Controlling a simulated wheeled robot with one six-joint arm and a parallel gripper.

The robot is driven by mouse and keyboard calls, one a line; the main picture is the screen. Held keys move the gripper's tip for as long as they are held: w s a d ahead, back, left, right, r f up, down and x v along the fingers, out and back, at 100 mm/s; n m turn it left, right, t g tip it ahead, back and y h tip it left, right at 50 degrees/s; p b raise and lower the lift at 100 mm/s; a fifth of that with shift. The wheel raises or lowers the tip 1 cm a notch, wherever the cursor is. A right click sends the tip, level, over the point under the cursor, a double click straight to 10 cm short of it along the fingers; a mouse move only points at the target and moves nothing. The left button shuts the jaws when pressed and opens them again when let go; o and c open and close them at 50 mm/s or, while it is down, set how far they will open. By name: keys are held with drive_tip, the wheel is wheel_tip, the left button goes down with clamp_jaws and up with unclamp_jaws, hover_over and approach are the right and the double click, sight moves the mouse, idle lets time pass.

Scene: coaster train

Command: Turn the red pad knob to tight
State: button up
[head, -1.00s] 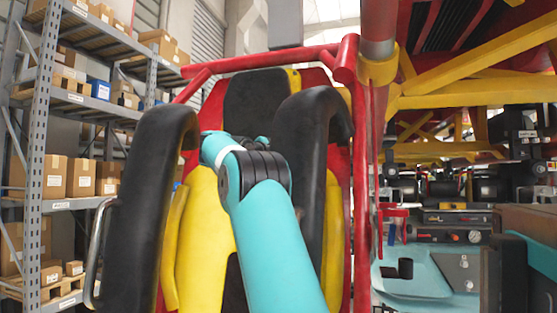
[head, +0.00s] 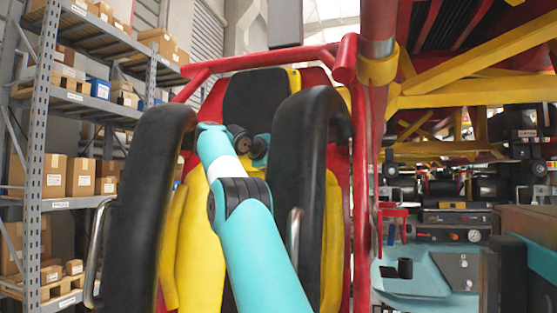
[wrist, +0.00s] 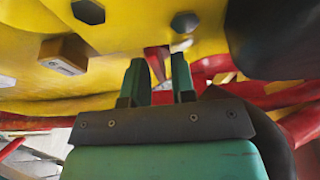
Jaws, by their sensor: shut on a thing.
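In the wrist view my gripper (wrist: 157,72) has its two green fingers pointing up toward a yellow surface. A narrow red piece (wrist: 156,58), which looks like the red pad knob, stands between the fingers, and the gripper is shut on it. Its markings and how far it is turned cannot be read. In the head view my arm reaches up to the yellow and black seat (head: 200,245), between the two black shoulder restraints. The gripper and the knob are hidden there.
The left restraint (head: 150,215) and right restraint (head: 300,165) flank my arm closely. In the wrist view a tan block (wrist: 64,55), dark hexagonal bolts (wrist: 186,22) and a black pad (wrist: 275,40) are near the fingers. Shelves with boxes (head: 54,175) stand at left.

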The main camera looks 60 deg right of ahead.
idle(0.6)
drive_tip(key=o, duration=0.6)
drive_tip(key=shift+o, duration=0.2)
drive_tip(key=shift+a, duration=0.1)
